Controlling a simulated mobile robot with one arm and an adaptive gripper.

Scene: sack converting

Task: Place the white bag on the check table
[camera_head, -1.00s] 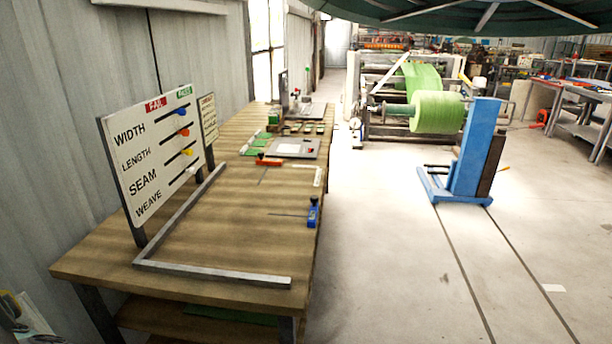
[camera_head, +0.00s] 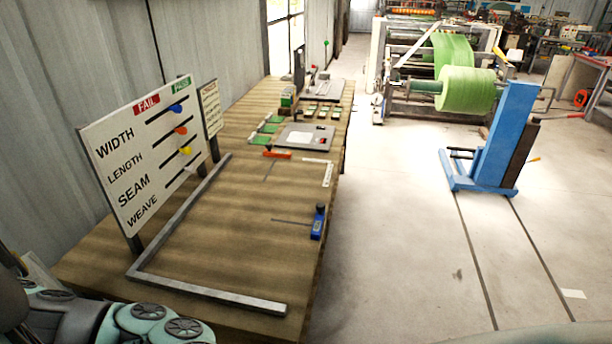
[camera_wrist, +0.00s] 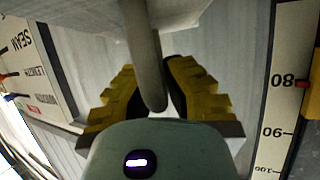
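The check table (camera_head: 225,255) is a long wooden bench on the left in the head view, with an L-shaped metal rail (camera_head: 205,294) on its near part. The area inside the rail is bare. My gripper (camera_wrist: 156,66) shows in the wrist view with its yellow stepped fingers closed in on both sides of a thick grey, handle-like piece. This piece runs up to a pale mass at the top edge, which looks like part of the white bag (camera_wrist: 185,14). Most of it is out of frame. Neither gripper nor bag shows in the head view.
An upright board (camera_head: 140,150) with sliders stands on the table's left side. A blue-handled tool (camera_head: 318,222), an orange-handled tool (camera_head: 278,154) and a grey plate (camera_head: 304,137) lie on the table. A blue stand (camera_head: 498,140) is on the floor at right.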

